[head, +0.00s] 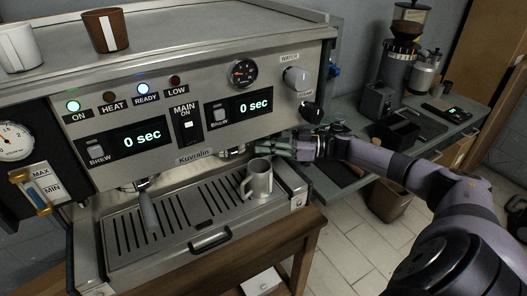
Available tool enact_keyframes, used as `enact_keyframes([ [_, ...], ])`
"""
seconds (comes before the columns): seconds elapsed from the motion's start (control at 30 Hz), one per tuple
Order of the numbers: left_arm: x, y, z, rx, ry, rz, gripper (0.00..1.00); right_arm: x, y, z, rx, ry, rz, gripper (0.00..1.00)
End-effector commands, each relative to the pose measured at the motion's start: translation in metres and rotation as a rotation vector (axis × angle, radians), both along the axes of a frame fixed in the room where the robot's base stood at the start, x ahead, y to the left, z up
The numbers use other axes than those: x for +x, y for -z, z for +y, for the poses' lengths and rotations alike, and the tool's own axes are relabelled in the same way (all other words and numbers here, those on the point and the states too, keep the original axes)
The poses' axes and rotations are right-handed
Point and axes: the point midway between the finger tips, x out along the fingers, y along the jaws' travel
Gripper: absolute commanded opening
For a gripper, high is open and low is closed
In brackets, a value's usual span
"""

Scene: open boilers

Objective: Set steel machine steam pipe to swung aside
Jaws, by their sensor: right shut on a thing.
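The steel espresso machine (190,101) fills the left and middle of the head view. My right gripper (284,147) reaches in from the right, under the machine's front right corner below the steam and water knobs. It is shut on the steam pipe, which is mostly hidden behind the fingers and the machine's lower edge, so its exact angle cannot be told. A steel pitcher (260,182) stands upright on the drip tray (128,262), just below and left of the gripper. My left gripper is not in view.
A portafilter handle (148,211) juts out over the tray at left. Two cups, one white (19,46) and one brown (106,30), stand on top of the machine. A grinder (397,70) and a dark box (396,132) stand on the right-hand counter.

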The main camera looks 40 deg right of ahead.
Motion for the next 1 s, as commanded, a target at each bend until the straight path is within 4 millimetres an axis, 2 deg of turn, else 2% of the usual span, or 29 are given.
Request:
enact_keyframes([
  [0.03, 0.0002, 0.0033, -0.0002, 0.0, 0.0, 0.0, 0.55, 0.0025, -0.0019, -0.005, -0.002, 0.006, -0.004, 0.0],
  [0.5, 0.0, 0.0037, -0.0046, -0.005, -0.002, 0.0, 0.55, 0.0026, -0.0044, -0.0049, 0.0, -0.003, -0.004, 0.0],
  [0.53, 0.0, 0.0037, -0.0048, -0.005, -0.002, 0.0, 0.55, 0.0026, -0.0045, -0.0049, 0.0, -0.003, -0.004, 0.07],
  [0.83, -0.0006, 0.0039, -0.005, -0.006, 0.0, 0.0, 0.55, 0.0014, -0.0023, -0.002, 0.001, -0.01, -0.002, 0.27],
  [1.0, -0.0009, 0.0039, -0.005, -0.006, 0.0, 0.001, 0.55, 0.001, -0.0014, -0.0011, 0.0, -0.013, -0.001, 0.28],
])
